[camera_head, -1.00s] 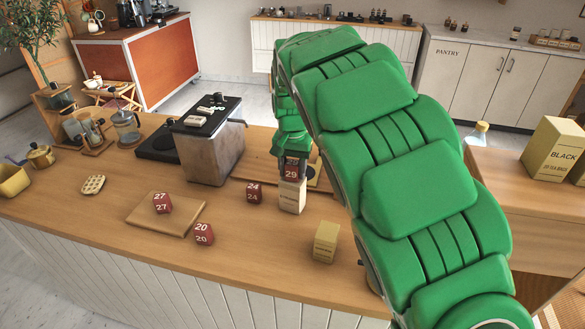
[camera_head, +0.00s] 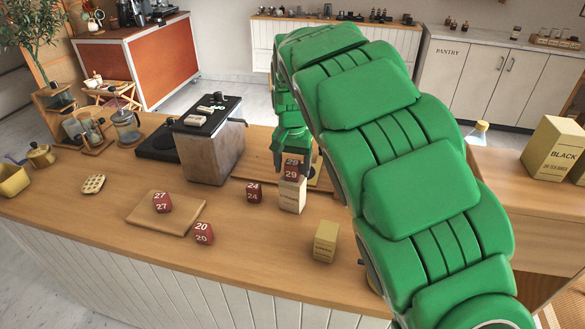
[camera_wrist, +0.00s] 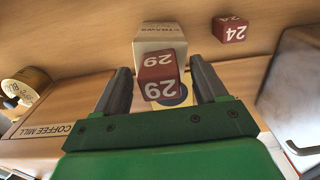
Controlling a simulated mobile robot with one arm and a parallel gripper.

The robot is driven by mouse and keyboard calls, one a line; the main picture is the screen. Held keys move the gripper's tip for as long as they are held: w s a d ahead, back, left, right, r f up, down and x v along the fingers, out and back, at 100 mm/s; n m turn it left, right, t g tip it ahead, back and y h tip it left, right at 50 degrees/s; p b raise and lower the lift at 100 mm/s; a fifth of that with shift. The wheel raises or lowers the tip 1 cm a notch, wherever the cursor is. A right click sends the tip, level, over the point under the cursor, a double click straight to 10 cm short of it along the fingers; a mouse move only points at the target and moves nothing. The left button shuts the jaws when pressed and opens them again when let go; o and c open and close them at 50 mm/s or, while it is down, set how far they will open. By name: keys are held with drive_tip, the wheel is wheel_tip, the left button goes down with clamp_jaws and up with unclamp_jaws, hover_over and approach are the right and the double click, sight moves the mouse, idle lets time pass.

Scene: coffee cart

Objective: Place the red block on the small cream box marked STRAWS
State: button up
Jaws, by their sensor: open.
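A red block marked 29 (camera_head: 291,170) rests on top of the small cream box (camera_head: 292,196) in the head view. In the wrist view the red block (camera_wrist: 159,78) sits between my open fingers, with a gap showing on both sides. The cream box (camera_wrist: 160,38) behind it carries upside-down lettering that reads STRAWS. My gripper (camera_wrist: 164,90) is open and around the block without holding it. In the head view my gripper (camera_head: 292,158) is just above and behind the block, and its fingers are partly hidden.
Other red blocks stand near: one marked 24 (camera_head: 254,192), one marked 20 (camera_head: 204,233) and one marked 27 (camera_head: 162,203) on a wooden board (camera_head: 140,217). A yellowish box (camera_head: 326,242) stands at the front right. A metal grinder-like machine (camera_head: 208,150) stands to the left.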

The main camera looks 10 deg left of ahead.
sight(293, 162)
wheel_tip(293, 162, up, 11)
idle(0.4)
